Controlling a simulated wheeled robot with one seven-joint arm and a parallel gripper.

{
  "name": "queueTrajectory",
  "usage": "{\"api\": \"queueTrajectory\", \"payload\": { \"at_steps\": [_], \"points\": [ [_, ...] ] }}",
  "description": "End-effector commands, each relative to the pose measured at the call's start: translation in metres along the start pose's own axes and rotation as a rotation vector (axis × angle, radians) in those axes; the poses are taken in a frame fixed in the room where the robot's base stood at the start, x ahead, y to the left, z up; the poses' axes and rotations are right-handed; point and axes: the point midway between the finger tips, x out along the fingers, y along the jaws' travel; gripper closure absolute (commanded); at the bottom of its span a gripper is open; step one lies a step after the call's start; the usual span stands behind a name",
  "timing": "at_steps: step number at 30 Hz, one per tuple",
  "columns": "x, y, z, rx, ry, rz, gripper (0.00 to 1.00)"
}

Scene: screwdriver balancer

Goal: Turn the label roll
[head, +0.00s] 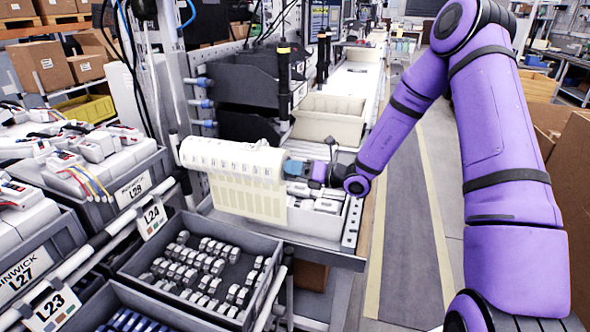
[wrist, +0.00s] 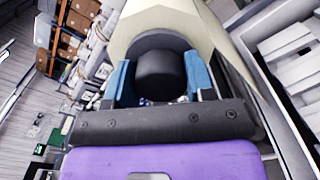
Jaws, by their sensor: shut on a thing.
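The label roll (head: 240,160) is a cream-white roll lying sideways above the workbench, with a strip of labels hanging from it at the front. In the wrist view its pale body (wrist: 165,18) fills the top, with a dark round end (wrist: 160,73) facing me. My gripper (head: 292,168) reaches the right end of the roll. In the wrist view the two blue fingers of my gripper (wrist: 162,82) stand on either side of the dark end and are shut on it. The fingertips' exact contact is partly hidden.
A bin of small metal parts (head: 205,275) sits below the roll. A tray of white parts (head: 318,215) is under my gripper. An empty beige bin (head: 330,118) stands behind. Grey bins with white devices (head: 125,165) line the left. The aisle floor (head: 405,230) is clear.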

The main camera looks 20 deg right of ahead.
Motion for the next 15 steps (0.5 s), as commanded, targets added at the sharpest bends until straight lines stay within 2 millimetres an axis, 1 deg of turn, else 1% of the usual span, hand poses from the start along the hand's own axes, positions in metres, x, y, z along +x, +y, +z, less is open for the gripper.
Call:
{"api": "queueTrajectory", "payload": {
  "at_steps": [6,15],
  "points": [
    [-0.0011,-0.0011,-0.001,0.06,0.001,-0.003,0.74],
    [-0.0012,-0.0014,-0.001,0.095,0.001,-0.003,0.74]
  ]
}}
